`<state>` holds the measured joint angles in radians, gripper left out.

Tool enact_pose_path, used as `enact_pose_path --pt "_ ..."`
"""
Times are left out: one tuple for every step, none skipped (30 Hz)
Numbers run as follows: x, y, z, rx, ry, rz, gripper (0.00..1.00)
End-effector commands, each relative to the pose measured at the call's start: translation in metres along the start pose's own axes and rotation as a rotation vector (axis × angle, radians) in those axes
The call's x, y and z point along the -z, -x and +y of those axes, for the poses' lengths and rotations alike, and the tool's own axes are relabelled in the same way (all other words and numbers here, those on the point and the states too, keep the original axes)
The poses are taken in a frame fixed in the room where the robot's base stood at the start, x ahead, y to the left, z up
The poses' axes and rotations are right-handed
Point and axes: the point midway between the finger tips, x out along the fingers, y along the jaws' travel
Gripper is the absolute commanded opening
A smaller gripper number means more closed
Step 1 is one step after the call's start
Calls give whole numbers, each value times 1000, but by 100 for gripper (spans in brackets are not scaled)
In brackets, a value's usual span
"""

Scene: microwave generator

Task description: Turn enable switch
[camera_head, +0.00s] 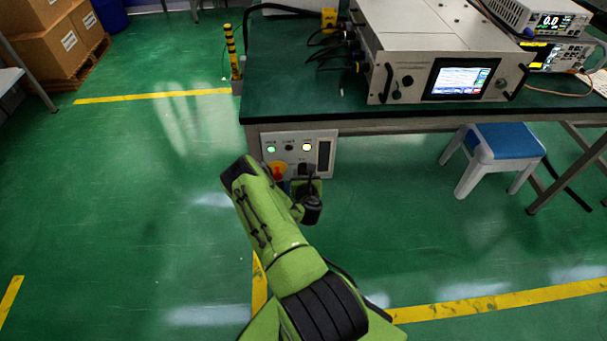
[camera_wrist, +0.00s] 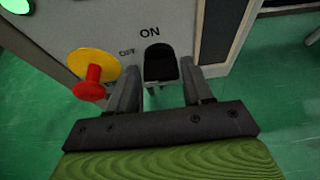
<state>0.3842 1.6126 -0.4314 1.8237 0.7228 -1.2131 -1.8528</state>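A black switch (camera_wrist: 160,62) marked ON above and OFF to its left sits on a pale control panel (camera_wrist: 105,25). The panel (camera_head: 325,135) hangs under the front left of the bench in the head view. My gripper (camera_wrist: 160,78) faces the panel, with one finger on each side of the switch's lower part in the wrist view. A gap shows between the fingers, and I see no clear contact with the switch. In the head view my arm hides much of the panel's lower part.
A red knob on a yellow disc (camera_wrist: 94,75) is just left of my left finger. The generator (camera_head: 410,85) stands on the bench above. A blue-topped stool (camera_head: 510,140) is at right. Open floor lies left.

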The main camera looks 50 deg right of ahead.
Motion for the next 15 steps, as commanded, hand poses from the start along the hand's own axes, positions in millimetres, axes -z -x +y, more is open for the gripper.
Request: enact_pose_path --pt "0 0 0 0 0 0 43" --pt "0 0 0 0 0 0 38" --pt "0 0 0 0 0 0 32" --pt "0 0 0 0 0 0 27" --pt "0 0 0 0 0 0 23" --pt "0 0 0 0 0 0 17" --pt "0 0 0 0 0 0 14" --pt "0 0 0 0 0 0 14" --pt "0 0 0 -1 -1 0 14" --pt "0 0 0 -1 -2 0 14" --pt "0 0 0 -2 -4 0 14" --pt "0 0 0 -4 -9 0 14" --pt "0 0 0 -6 -13 0 14" --pt "0 0 0 -9 -18 0 14" --pt "0 0 0 -14 -28 0 14"
